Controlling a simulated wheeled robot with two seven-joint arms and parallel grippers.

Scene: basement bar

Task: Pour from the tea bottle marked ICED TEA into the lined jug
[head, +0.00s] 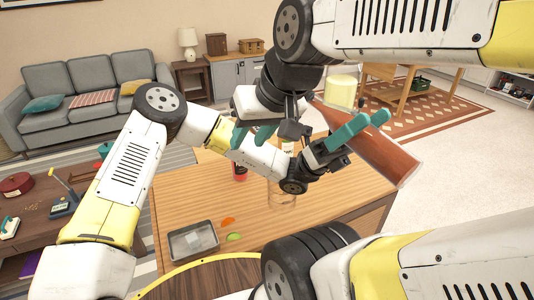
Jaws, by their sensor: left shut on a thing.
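My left gripper (357,133) is shut on a reddish-brown bottle (385,158), which looks like the tea bottle. The bottle is held tilted above the right side of the wooden table, its wide end at the lower right and its narrower end at the upper left. No ICED TEA marking is readable. A clear glass vessel (282,192), perhaps the lined jug, stands on the table below and left of the bottle, partly hidden by my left arm; its lines cannot be made out. My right gripper (251,136) is empty, fingers apart, left of the bottle.
The wooden table (330,205) also bears a grey tray (193,241), an orange piece (228,221), a green piece (233,237) and a dark red item (239,171) behind my arm. A low dark table (35,205) stands left; a sofa (75,95) is behind.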

